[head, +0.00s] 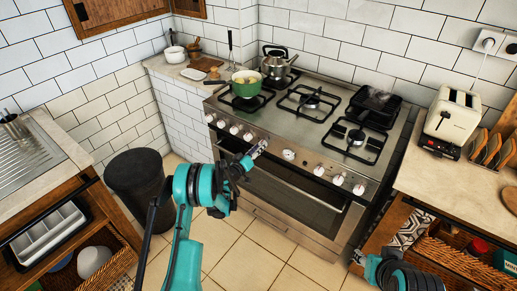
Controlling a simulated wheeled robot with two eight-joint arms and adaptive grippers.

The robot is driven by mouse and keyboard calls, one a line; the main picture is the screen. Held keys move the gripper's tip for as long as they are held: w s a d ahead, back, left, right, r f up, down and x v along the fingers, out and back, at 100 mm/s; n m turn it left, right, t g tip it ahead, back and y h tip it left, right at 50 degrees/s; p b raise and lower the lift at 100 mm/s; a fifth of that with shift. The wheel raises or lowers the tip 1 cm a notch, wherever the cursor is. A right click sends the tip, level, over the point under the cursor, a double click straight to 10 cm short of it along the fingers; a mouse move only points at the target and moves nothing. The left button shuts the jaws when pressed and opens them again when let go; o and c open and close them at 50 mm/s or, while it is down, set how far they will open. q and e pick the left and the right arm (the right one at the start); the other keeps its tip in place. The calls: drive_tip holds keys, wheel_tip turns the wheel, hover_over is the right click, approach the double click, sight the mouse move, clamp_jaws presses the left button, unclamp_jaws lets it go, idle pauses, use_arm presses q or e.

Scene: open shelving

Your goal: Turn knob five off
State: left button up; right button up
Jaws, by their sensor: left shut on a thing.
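The steel stove (270,180) stands against the tiled wall with a row of white knobs along its front panel. A left group of knobs (234,130), a round dial (288,154) and a right group of knobs (338,180) show. My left gripper (259,148) is at the panel, just left of the dial. It is shut on the fifth knob from the left, which its fingers mostly hide; the knob's angle cannot be read. My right gripper (359,257) is low at the right, by the right counter, away from the knobs; its fingers are too small to read.
A green pot (246,83) and a kettle (276,67) stand on the left burners, a black pan (376,104) at the back right. A toaster (453,116) is on the right counter. A dark bin (135,180) stands left of my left arm. The floor before the stove is clear.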

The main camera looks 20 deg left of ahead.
use_arm(q)
drive_tip(key=shift+m, duration=0.5)
drive_tip(key=o, duration=1.2)
drive_tip(key=shift+s, duration=0.15)
drive_tip(key=shift+v, duration=3.6)
drive_tip(key=shift+f, duration=0.1)
